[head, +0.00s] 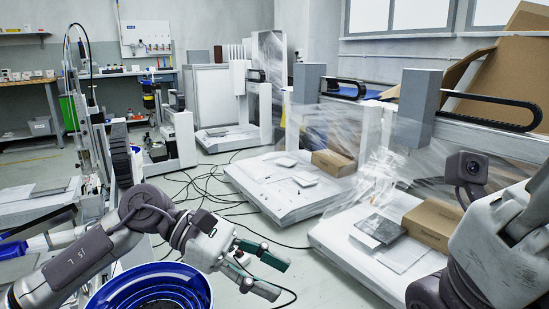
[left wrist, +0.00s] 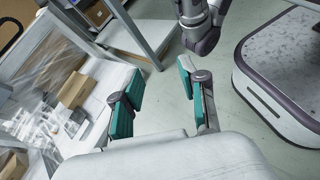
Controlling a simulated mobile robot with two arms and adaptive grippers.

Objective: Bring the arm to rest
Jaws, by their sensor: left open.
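My left arm comes in from the left in the head view. Its gripper (head: 268,272) hangs over the floor, left of the white gantry machine beds. The two green-padded fingers are spread apart with nothing between them. In the left wrist view the same gripper (left wrist: 163,95) is open, with bare grey floor between the fingers. My right arm shows at the right edge of the head view, with its gripper out of the picture.
White machine beds (head: 283,205) with cardboard boxes (head: 433,222) stand to the right, partly wrapped in clear film. A round blue container (head: 150,290) is below my left arm. Black cables (head: 205,190) lie on the floor. A workbench (head: 125,73) stands at the back left.

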